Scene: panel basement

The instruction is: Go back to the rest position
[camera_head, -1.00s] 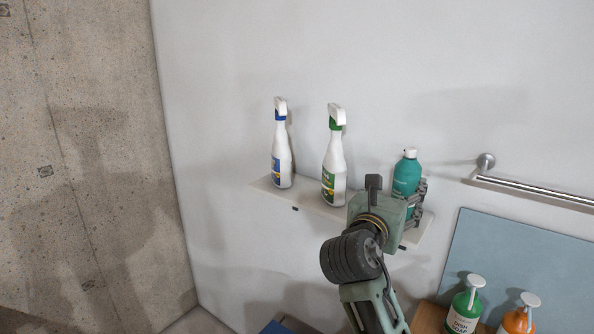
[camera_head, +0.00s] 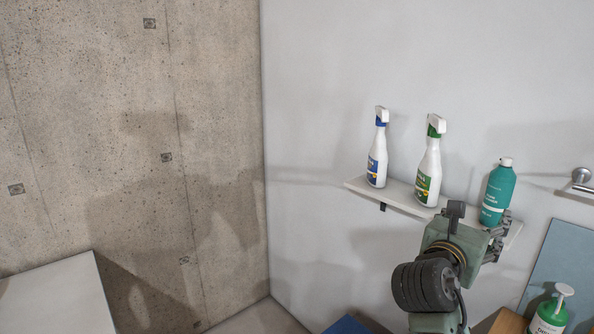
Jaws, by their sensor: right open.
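My right gripper (camera_head: 499,236) is at the right end of a white wall shelf (camera_head: 399,197), just below and in front of a teal bottle (camera_head: 498,192). The gripper is open. The teal bottle stands upright, its lower part close to the fingers; I cannot tell whether they touch. My right arm comes up from the bottom of the view. My left gripper is not in view.
Two white spray bottles, one with a blue collar (camera_head: 377,150) and one with a green collar (camera_head: 429,162), stand on the shelf. A metal rail (camera_head: 581,183) is at right. A green pump bottle (camera_head: 549,314) is lower right. A white surface (camera_head: 55,300) is lower left.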

